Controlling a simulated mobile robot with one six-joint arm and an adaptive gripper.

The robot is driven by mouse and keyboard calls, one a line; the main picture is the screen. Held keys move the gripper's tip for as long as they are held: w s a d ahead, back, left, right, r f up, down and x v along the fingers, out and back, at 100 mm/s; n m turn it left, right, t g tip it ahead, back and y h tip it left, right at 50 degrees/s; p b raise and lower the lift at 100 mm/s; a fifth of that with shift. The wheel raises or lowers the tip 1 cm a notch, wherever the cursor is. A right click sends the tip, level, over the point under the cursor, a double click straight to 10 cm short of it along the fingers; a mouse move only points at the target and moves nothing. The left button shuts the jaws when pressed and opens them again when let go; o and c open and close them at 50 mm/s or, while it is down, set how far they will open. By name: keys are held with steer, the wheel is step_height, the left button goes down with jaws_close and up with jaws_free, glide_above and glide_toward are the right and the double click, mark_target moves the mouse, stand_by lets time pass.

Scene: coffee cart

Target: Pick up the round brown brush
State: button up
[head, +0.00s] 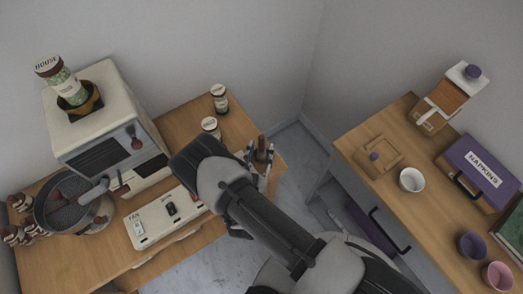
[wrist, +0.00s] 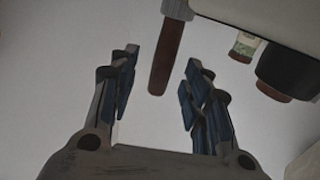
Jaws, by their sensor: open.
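My gripper (head: 259,153) is open at the far right end of the left wooden counter. A dark brown upright piece, which looks like the handle of the round brown brush (head: 262,143), shows between its fingers. In the wrist view, my gripper's open fingers (wrist: 160,70) point up the picture. The brown handle (wrist: 165,58) lies between them, apart from both, joined to a pale part at the top edge. The brush's bristles cannot be made out in either view. My arm hides part of the counter.
Two jars (head: 219,98) stand left of my gripper. A coffee machine (head: 105,120) with a jar tipped into its top is farther left. A white switch panel (head: 165,217) lies in front. The right counter (head: 350,138) holds cups and a napkin box (head: 480,172), across a gap.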

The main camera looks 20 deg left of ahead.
mark_target(261, 145)
steer(key=w, duration=0.4)
steer(key=shift+a+b, duration=0.25)
steer(key=shift+b, duration=0.05)
steer(key=shift+s, duration=0.1)
steer(key=shift+c, duration=0.5)
jaws_close()
